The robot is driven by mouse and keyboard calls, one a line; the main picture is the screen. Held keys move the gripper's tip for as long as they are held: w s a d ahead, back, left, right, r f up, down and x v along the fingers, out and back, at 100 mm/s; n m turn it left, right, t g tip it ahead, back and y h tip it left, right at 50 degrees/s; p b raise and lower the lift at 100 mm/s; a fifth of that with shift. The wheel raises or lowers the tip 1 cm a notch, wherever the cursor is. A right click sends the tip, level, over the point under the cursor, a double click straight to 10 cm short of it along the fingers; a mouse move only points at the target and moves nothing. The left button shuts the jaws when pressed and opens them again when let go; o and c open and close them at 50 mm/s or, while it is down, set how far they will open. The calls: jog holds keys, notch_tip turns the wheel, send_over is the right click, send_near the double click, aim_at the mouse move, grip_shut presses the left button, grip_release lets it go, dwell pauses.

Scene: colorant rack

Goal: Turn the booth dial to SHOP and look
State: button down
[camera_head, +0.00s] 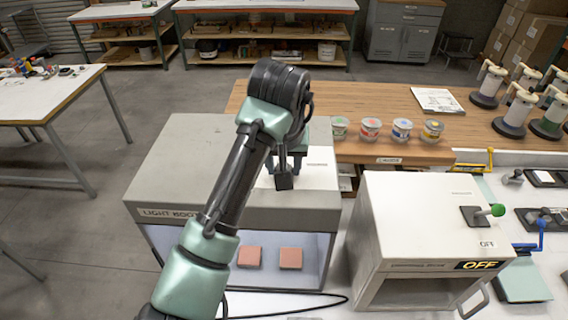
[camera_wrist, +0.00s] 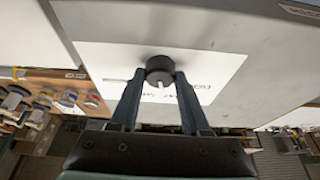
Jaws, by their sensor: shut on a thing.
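The light booth (camera_head: 175,165) is a grey box with a lit opening in front, where two reddish square samples (camera_head: 291,258) lie. The booth dial (camera_wrist: 159,67) is a round black knob with a white pointer mark, on a white label plate (camera_wrist: 112,62) on the booth top. My gripper (camera_wrist: 160,82) is shut on the dial, one finger on each side. The pointer mark points down in the wrist view. The printing on the plate is partly hidden and too small to read. In the head view my gripper (camera_head: 285,172) hides the dial.
A second white box (camera_head: 420,215) with a green-tipped lever and an OFF display stands to the right. Several small paint cans (camera_head: 370,129) stand on the wooden bench behind, with a paper sheet (camera_head: 437,100) and colorant dispensers (camera_head: 520,110). A black cable lies before the booth.

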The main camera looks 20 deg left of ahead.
jog(key=m+h, duration=0.1)
jog(key=m, duration=0.2)
jog(key=m+h+p, duration=0.1)
jog(key=m, duration=0.2)
jog(key=shift+a+r+m, duration=0.1)
jog(key=shift+a+m, duration=0.1)
jog(key=shift+m, duration=0.1)
jog(key=shift+h, duration=0.3)
jog(key=shift+c, duration=1.9)
grip_release()
jog(key=b+v, duration=0.1)
jog(key=v, duration=1.2)
